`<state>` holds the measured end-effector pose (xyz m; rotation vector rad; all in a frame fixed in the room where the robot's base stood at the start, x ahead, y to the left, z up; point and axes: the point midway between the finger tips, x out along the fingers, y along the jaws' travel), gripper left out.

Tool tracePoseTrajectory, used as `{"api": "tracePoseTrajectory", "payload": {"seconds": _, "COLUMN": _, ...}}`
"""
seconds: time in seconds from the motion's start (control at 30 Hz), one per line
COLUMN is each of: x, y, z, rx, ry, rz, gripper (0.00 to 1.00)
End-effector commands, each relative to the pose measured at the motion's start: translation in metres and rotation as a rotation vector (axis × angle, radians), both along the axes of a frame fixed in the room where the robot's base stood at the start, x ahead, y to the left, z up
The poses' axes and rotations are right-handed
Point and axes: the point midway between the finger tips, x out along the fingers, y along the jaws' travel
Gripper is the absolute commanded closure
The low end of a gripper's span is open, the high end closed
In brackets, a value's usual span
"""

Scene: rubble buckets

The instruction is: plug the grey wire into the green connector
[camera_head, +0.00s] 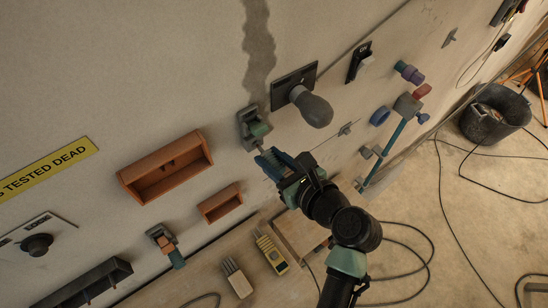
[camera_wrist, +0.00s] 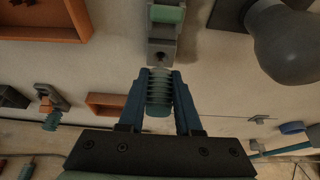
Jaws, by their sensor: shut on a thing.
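The green connector (camera_head: 256,130) is a grey wall block with a green insert. In the wrist view the block (camera_wrist: 163,46) is at the top centre, with a dark round hole in its lower face. My gripper (camera_head: 266,161) is just below it, its blue fingers shut on a ribbed grey-green plug (camera_wrist: 158,92), taken as the end of the grey wire. The plug is upright between the fingers in the wrist view, its top close below the hole. I cannot tell whether it touches the block. No trailing length of grey wire is clearly visible.
A grey knob (camera_head: 313,108) on a dark plate projects close to the right of the connector. Orange trays (camera_head: 168,168) and an orange connector (camera_head: 160,238) with a teal plug are to the left. A black bucket (camera_head: 495,115) and loose cables lie on the floor at right.

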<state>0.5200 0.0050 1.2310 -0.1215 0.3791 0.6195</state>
Motion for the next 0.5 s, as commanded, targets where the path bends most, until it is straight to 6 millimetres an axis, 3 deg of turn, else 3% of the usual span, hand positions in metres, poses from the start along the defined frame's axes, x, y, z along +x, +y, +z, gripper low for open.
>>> {"api": "tracePoseTrajectory", "payload": {"seconds": 0.5, "x": 0.015, "y": 0.011, "z": 0.001, "rx": 0.000, "ry": 0.000, "rz": 0.001, "gripper": 1.00}}
